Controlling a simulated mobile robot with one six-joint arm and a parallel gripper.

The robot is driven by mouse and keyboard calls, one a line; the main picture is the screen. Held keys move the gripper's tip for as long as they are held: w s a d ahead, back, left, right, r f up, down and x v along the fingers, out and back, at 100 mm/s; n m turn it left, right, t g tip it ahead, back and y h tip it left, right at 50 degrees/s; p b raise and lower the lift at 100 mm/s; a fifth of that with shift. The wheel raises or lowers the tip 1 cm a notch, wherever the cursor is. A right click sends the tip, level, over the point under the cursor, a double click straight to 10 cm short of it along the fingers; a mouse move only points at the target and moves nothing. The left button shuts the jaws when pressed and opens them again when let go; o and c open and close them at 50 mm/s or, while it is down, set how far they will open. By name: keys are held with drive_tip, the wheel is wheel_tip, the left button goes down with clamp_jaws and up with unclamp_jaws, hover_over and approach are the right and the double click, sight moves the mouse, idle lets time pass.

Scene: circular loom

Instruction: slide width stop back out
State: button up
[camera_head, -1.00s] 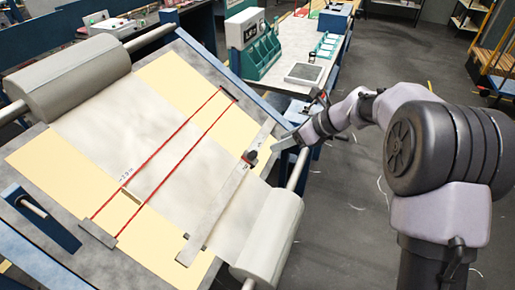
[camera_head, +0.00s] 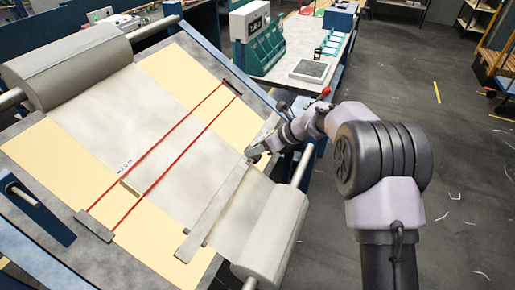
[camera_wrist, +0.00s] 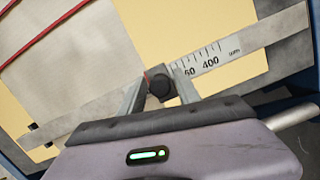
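In the head view my gripper (camera_head: 258,151) is at the upper right part of the bar and hides most of the stop.
The bar lies across a sloping table with pale cloth (camera_head: 160,125) and yellow side strips (camera_head: 60,160). A large roll (camera_head: 68,65) lies at the upper left, another roll (camera_head: 270,232) at the lower right. A bench (camera_head: 290,68) stands behind.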

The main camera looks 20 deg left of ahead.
clamp_jaws()
idle(1.2)
